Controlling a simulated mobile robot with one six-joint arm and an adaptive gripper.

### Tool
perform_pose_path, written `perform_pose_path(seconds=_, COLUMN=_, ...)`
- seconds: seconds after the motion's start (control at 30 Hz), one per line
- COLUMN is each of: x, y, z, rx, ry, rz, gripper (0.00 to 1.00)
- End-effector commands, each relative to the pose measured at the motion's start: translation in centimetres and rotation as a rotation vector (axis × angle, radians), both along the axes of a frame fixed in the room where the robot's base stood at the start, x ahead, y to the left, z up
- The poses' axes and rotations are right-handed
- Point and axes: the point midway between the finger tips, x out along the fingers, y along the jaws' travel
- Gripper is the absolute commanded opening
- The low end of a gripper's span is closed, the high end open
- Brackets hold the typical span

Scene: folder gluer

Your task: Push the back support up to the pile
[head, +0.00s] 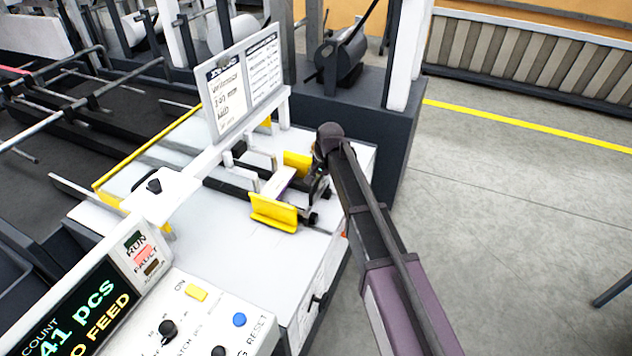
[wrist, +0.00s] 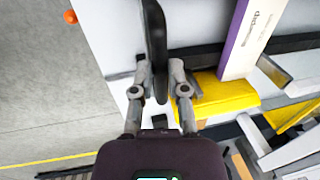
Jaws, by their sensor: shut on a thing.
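The back support (wrist: 156,40) is a dark upright bar in the wrist view. My gripper (wrist: 160,80) is shut on it, one finger on each side. In the head view my gripper (head: 320,182) is at the right end of the feeder table, and the support is mostly hidden by it. The pile (head: 279,182) shows as a narrow white and purple carton edge between two yellow guides. In the wrist view the pile (wrist: 248,38) stands right of the support, with a visible gap between them.
Yellow guides (head: 274,212) flank the pile. A dark rail (wrist: 200,55) runs across the white table (wrist: 110,30). An information board (head: 243,85) stands behind, and a control panel (head: 205,315) with buttons is in front. Open floor (head: 500,220) lies to the right.

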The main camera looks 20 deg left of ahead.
Motion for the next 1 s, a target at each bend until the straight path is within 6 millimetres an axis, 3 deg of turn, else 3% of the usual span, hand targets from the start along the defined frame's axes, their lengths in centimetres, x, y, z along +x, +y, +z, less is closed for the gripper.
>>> perform_pose_path(seconds=0.17, x=0.1, y=0.6, z=0.0, rx=0.000, ry=0.000, rz=0.001, gripper=0.00)
perform_pose_path(seconds=0.47, x=0.5, y=4.8, z=0.0, rx=0.000, ry=0.001, rz=0.001, gripper=0.00)
perform_pose_path(seconds=0.77, x=0.4, y=5.0, z=0.0, rx=0.000, ry=0.000, rz=-0.001, gripper=0.00)
perform_pose_path(seconds=0.8, x=0.4, y=5.0, z=0.0, rx=0.000, ry=0.000, rz=-0.001, gripper=0.23)
perform_pose_path(seconds=0.9, x=0.4, y=5.0, z=0.0, rx=0.000, ry=0.000, rz=-0.001, gripper=0.52)
perform_pose_path(seconds=1.0, x=0.4, y=5.0, z=0.0, rx=0.000, ry=0.000, rz=-0.001, gripper=0.53)
